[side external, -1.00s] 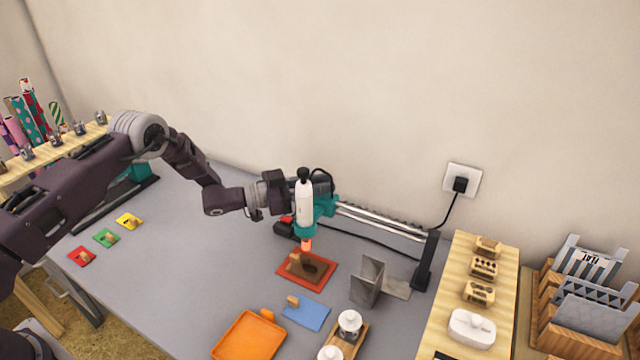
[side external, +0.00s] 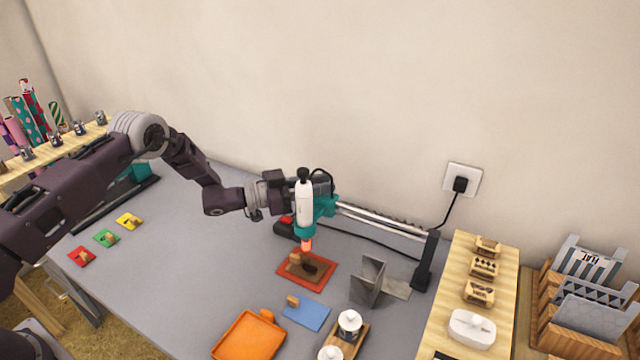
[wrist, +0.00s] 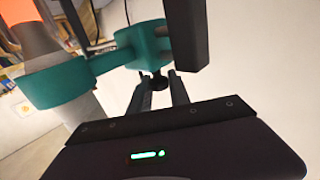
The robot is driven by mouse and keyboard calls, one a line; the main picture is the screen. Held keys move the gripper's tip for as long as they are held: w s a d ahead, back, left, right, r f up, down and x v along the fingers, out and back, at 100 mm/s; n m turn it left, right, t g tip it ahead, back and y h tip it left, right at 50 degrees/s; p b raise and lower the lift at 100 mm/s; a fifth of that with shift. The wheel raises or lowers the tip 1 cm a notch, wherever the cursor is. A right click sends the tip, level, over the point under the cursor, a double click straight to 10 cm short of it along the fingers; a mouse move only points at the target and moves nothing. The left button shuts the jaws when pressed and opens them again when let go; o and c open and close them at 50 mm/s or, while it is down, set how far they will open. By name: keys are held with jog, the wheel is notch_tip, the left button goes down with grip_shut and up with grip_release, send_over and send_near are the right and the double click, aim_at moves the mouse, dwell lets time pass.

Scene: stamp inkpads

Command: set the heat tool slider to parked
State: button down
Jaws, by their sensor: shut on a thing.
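The heat tool (side external: 304,205) is a white cylinder with a black top and a glowing orange nozzle, pointing down over a red mat (side external: 318,280) with a wooden stamp (side external: 296,262). A teal slider carriage (side external: 325,205) holds it on a twin metal rail (side external: 380,220). My gripper (side external: 284,190) is at the carriage behind the tool, its fingertips mostly hidden in the side view. In the wrist view the teal carriage (wrist: 110,62) fills the upper part, and my gripper (wrist: 160,90) is shut around a small dark knob (wrist: 158,82) below it.
A black rail end post (side external: 427,262) stands at the right. A folded grey metal plate (side external: 370,282), a blue pad (side external: 306,312) and an orange tray (side external: 248,338) lie in front. A black cord runs to a wall socket (side external: 461,184).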

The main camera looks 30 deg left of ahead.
aim_at(381, 218)
jog(key=d, duration=1.5)
jog(key=shift+d+r, duration=0.1)
jog(key=shift+d, duration=0.15)
jog(key=c, duration=1.3)
grip_release()
jog(key=shift+d, duration=0.15)
jog(key=shift+c, duration=0.2)
jog(key=shift+o, duration=0.4)
jog(key=shift+s+a, duration=0.1)
jog(key=shift+a, duration=0.15)
jog(key=v, duration=0.7)
